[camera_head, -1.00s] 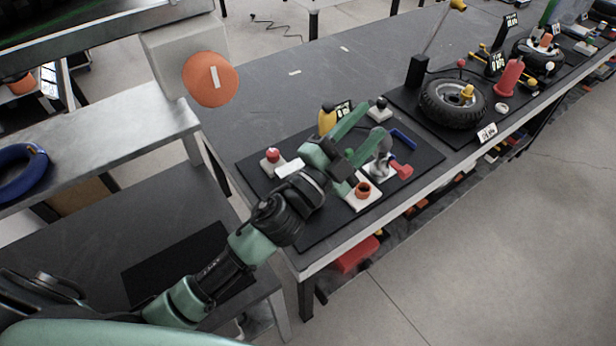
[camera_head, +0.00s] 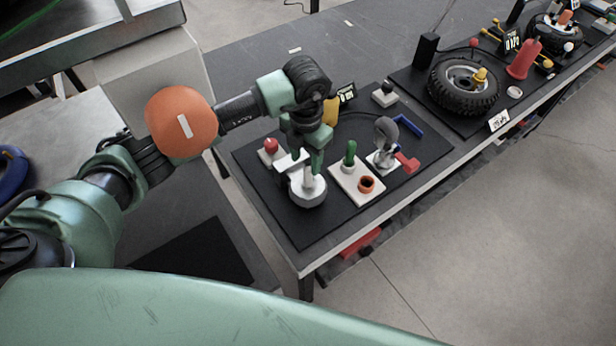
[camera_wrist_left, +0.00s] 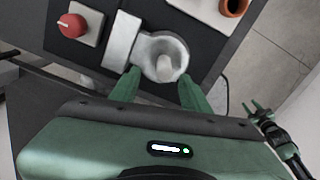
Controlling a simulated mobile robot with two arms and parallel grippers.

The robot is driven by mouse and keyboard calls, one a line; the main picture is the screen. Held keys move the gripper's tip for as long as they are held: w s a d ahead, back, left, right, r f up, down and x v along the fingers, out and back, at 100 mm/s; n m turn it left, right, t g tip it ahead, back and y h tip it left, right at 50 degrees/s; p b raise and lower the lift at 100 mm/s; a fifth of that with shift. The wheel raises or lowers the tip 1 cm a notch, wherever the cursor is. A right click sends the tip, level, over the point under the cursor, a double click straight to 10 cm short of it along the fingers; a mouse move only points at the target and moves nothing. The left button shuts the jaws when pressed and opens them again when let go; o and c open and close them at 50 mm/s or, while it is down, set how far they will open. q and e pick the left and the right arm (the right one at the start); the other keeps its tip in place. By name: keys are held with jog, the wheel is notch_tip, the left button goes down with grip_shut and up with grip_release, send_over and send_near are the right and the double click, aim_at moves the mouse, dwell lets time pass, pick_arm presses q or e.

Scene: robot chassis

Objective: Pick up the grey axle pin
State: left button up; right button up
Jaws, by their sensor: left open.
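The grey axle pin (camera_head: 309,185) stands upright in a round light grey hub (camera_head: 305,201) on the black mat in the head view. In the left wrist view the pale pin (camera_wrist_left: 165,68) shows inside the hub's ring (camera_wrist_left: 178,47). My left gripper (camera_head: 304,163) points down directly above the pin, open. In the left wrist view its two green fingers (camera_wrist_left: 160,82) are apart, one on each side of the hub's near edge. Contact with the pin cannot be told. My right gripper (camera_wrist_left: 260,108) shows small at the right of the left wrist view, prongs apart and empty.
A white block with a red knob (camera_head: 269,147) stands left of the hub. A white plate (camera_head: 350,190) with a green peg (camera_head: 349,152) and an orange ring (camera_head: 366,184) lies to the right. A metal part (camera_head: 383,152) and red and blue pieces lie beyond.

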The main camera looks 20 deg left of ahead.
aim_at(308, 169)
pick_arm(q)
jog(key=f+p, duration=0.1)
jog(key=f, duration=0.2)
jog(key=f+p, duration=0.1)
jog(key=f, duration=0.1)
jog(key=shift+s+d+f+p, duration=0.1)
jog(key=shift+d+f+p, duration=0.15)
jog(key=shift+p, duration=0.1)
jog(key=shift+f, duration=0.15)
grip_shut()
